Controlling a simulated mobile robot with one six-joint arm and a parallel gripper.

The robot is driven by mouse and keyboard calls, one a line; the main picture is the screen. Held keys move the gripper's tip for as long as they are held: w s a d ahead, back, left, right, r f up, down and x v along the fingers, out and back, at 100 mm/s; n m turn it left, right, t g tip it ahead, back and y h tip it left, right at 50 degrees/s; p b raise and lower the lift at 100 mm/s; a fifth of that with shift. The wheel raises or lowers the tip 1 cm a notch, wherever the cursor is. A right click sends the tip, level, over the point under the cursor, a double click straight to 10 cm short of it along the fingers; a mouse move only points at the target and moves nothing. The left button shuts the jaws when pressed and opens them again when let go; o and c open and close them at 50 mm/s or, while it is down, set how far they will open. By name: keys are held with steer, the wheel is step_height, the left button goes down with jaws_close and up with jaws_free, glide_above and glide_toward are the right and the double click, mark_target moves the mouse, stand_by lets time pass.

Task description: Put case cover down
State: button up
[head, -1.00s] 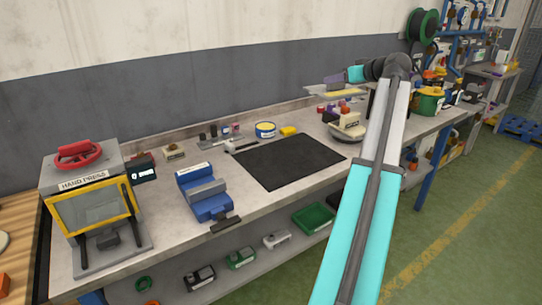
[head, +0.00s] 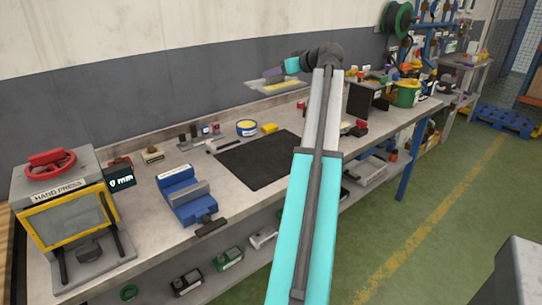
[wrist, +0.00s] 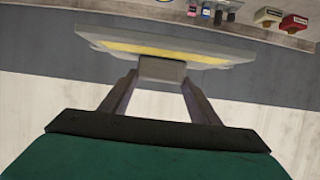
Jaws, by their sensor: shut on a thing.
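The case cover (head: 262,88) is a flat, pale grey panel with a yellow area, held above the back of the workbench in the head view. My gripper (head: 276,72) is shut on it. In the wrist view my gripper's two fingers (wrist: 160,74) close on a grey block at the near edge of the cover (wrist: 215,52). The cover looks roughly level and clear of the bench. My arm hides part of the bench right of the black mat.
A green pot (head: 407,93) and a dark upright panel (head: 360,100) stand farther right.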

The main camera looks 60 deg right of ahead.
steer(key=s+f+b, duration=0.2)
steer(key=s+f, duration=0.3)
steer(key=f, duration=0.3)
steer(key=s+a+f+b, duration=0.1)
steer(key=s+f+b, duration=0.1)
steer(key=s+f, duration=0.3)
steer(key=s+f+b, duration=0.2)
steer(key=s+f, duration=0.3)
steer(key=f, duration=0.6)
steer(key=shift+s+a+f, duration=0.2)
steer(key=shift+s, duration=0.15)
steer(key=shift+w, duration=0.1)
steer(key=w, duration=0.5)
steer(key=w+f+p, duration=0.1)
steer(key=w, duration=0.4)
steer(key=w+p, duration=0.1)
steer(key=w, duration=0.4)
steer(key=shift+w+d+f, duration=0.2)
steer(key=shift+w, duration=0.2)
steer(key=shift+f, duration=0.15)
steer(key=shift+f+p, duration=0.3)
steer(key=shift+f, duration=1.35)
steer(key=shift+f, duration=0.1)
